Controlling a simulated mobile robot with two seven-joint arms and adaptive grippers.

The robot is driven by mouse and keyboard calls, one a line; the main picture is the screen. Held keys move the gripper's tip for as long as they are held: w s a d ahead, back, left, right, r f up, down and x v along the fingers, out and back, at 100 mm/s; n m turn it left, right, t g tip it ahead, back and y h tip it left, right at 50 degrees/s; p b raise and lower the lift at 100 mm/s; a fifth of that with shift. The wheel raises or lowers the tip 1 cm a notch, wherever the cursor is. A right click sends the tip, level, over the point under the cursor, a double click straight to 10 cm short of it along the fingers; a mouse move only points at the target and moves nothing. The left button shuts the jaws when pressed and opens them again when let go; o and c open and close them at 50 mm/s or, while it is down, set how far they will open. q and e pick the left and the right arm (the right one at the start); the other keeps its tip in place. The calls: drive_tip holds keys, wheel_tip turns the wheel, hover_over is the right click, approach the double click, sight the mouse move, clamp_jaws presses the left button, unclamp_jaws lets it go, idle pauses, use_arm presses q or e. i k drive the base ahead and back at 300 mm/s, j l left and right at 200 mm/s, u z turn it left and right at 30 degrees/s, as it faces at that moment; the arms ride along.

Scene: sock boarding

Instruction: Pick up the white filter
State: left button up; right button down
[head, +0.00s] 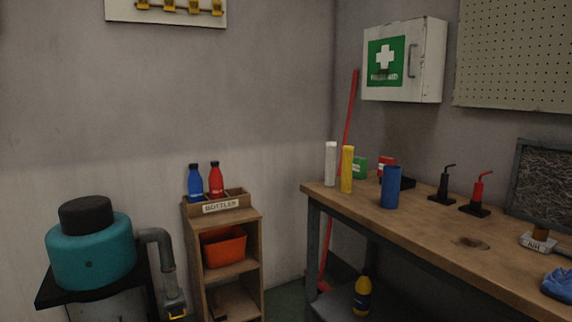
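In the head view a slim white cylinder (331,164), which looks like the white filter, stands upright on the far left corner of the wooden workbench (425,236). A yellow cylinder (347,170) of similar shape stands close to its right. A thicker blue cylinder (390,187) stands farther right. Neither of my grippers is in view.
Green and red boxes, black and red tools (479,193) and a blue cloth (558,285) are on the bench. A bottle shelf (253,242) and a teal tank (90,252) stand left. A red pole (349,110) leans behind the bench. The bench's front middle is mostly clear.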

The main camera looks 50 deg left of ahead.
sight(331, 145)
drive_tip(key=u, duration=1.25)
drive_tip(key=i+j+z, duration=0.25)
drive_tip(key=i, duration=0.35)
drive_tip(key=i+j+z, duration=0.3)
drive_tip(key=i+j, duration=0.2)
drive_tip(key=i, duration=0.05)
